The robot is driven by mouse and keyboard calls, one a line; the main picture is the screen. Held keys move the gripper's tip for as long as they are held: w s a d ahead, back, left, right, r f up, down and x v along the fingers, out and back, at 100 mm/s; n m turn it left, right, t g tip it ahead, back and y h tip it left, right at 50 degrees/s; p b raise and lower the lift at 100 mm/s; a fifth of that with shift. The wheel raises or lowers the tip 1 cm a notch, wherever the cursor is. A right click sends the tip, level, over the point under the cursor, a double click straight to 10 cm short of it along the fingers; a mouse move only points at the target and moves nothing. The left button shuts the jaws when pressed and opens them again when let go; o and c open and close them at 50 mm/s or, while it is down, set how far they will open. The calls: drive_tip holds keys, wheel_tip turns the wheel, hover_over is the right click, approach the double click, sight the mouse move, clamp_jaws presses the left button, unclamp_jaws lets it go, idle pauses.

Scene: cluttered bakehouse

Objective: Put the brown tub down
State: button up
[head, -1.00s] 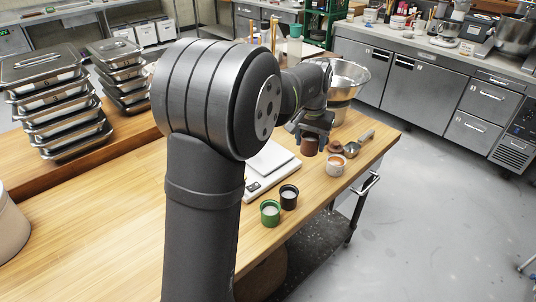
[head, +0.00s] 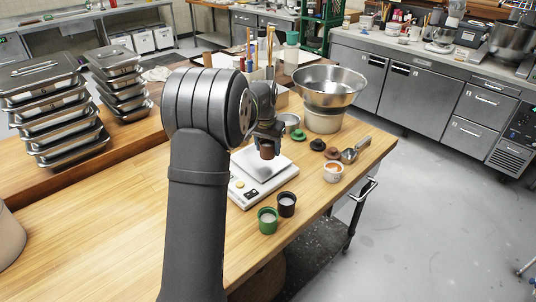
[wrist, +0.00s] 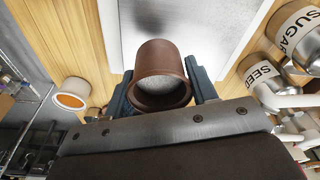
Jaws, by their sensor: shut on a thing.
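The brown tub (head: 267,153) is in my gripper (head: 267,146), over the plate of the white scale (head: 247,191). In the wrist view the brown tub (wrist: 161,62) sits between the two fingers of my gripper (wrist: 160,90), its round mouth towards the camera and pale contents inside. The scale plate (wrist: 190,20) lies behind it with a dark shadow on it. I cannot tell whether the tub's base touches the plate. The tub looks upright in the head view.
A green tub (head: 267,221) and a black tub (head: 287,205) stand in front of the scale. A white tub with orange contents (head: 333,172), a scoop (head: 354,151) and several lids lie to the right. A steel bowl (head: 329,86) stands behind. The table's left front is clear.

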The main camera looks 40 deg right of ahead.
sight(268, 154)
drive_tip(key=shift+f, duration=1.55)
drive_tip(key=shift+f, duration=0.1)
drive_tip(key=shift+f, duration=0.1)
drive_tip(key=o, duration=1)
drive_tip(key=r, duration=0.4)
drive_tip(key=a+r, duration=0.1)
drive_tip(key=r, duration=0.7)
drive_tip(key=shift+s+a+r, duration=0.15)
drive_tip(key=shift+s+a, duration=0.15)
drive_tip(key=shift+s, duration=0.1)
